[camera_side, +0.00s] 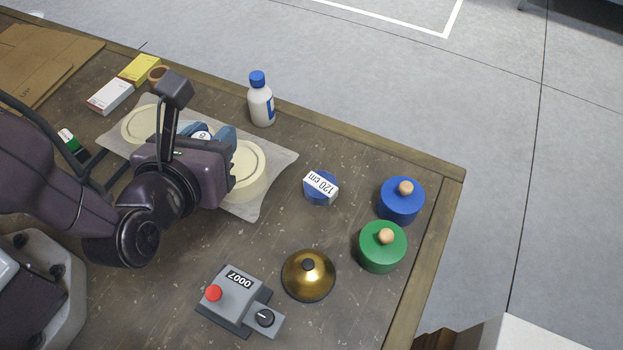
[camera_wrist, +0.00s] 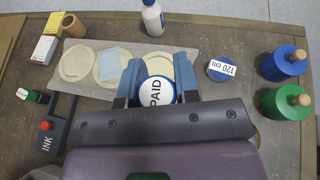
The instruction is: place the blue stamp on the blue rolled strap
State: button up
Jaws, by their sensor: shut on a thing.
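My gripper (camera_wrist: 155,62) is shut on the blue stamp (camera_wrist: 155,90), a round piece with a white "PAID" top. In the side view my gripper (camera_side: 212,134) and the stamp's white top (camera_side: 201,135) show over the pale mat, largely covered by my wrist. The blue rolled strap (camera_side: 320,188) lies on the table right of the mat, with a white "120 cm" label across its top. The strap also shows in the wrist view (camera_wrist: 213,73), to the right of my gripper and apart from the stamp. Its top is clear.
Cream discs (camera_side: 246,172) lie on the mat (camera_side: 280,160). A white bottle (camera_side: 261,104) stands behind. Blue (camera_side: 400,202) and green (camera_side: 381,250) knobbed cylinders stand right of the strap. A brass bell (camera_side: 308,277) and grey counter (camera_side: 235,297) sit in front. A green stamp (camera_wrist: 27,95) is left.

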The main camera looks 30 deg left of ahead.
jog(key=d, duration=0.2)
jog(key=m+h, duration=0.1)
send_over(324, 176)
jog(key=f, duration=0.5)
jog(key=s+f, duration=0.1)
jog(key=f, duration=0.2)
jog(key=shift+a, duration=0.35)
jog(key=shift+w+d+f, duration=0.25)
jog(key=shift+w+f, duration=0.1)
jog(key=shift+f, duration=0.05)
jog(key=shift+w+d+f, duration=0.15)
jog(key=shift+f, duration=1.55)
jog(key=shift+f, duration=0.15)
jog(key=o, duration=0.9)
